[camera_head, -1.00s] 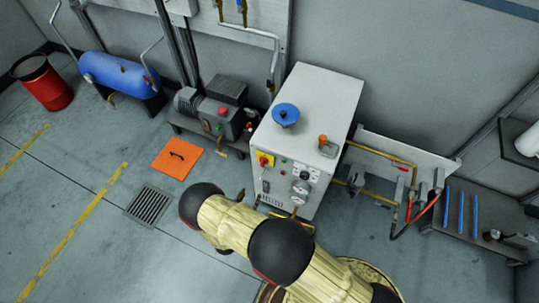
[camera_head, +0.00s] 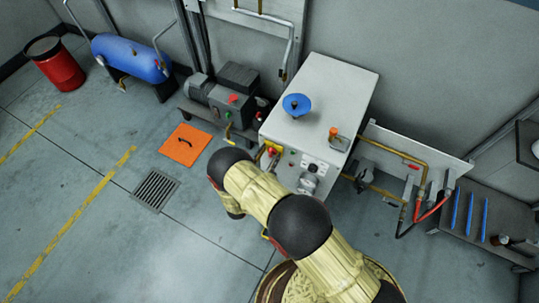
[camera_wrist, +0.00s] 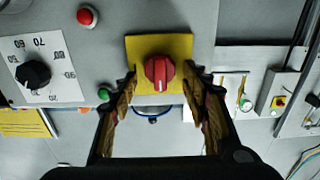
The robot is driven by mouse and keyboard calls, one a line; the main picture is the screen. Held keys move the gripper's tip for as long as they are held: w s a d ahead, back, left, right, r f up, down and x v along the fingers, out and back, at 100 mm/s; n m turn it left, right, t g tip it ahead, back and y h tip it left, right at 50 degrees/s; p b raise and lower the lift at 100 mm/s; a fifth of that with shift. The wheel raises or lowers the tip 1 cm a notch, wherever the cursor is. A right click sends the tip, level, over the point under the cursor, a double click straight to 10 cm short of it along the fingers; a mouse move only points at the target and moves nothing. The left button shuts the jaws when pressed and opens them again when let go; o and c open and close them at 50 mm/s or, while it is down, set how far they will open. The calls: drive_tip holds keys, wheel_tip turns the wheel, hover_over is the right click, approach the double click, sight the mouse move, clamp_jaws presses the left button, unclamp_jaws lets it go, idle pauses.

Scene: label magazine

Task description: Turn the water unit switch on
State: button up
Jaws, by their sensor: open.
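The switch is a red rotary knob (camera_wrist: 158,74) on a yellow square plate (camera_wrist: 180,46), on the front panel of the white water unit (camera_head: 318,88). In the head view the yellow plate (camera_head: 267,157) shows just above my arm. My gripper (camera_wrist: 160,84) is open in the wrist view, with one fingertip to the left and one to the right of the knob. The tips are near its lower half. I cannot tell whether they touch it. In the head view my gripper is hidden behind my arm.
A black dial (camera_wrist: 33,74) with a numbered scale, a red button (camera_wrist: 87,16) and a green button (camera_wrist: 104,95) are left of the switch in the wrist view. A blue handwheel (camera_head: 297,105) tops the unit. An orange floor plate (camera_head: 186,145) lies on the floor to the left.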

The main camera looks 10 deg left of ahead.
drive_tip(key=shift+w, duration=0.2)
drive_tip(key=shift+d, duration=0.1)
drive_tip(key=shift+c, duration=0.6)
drive_tip(key=c, duration=0.9)
drive_tip(key=shift+c, duration=0.2)
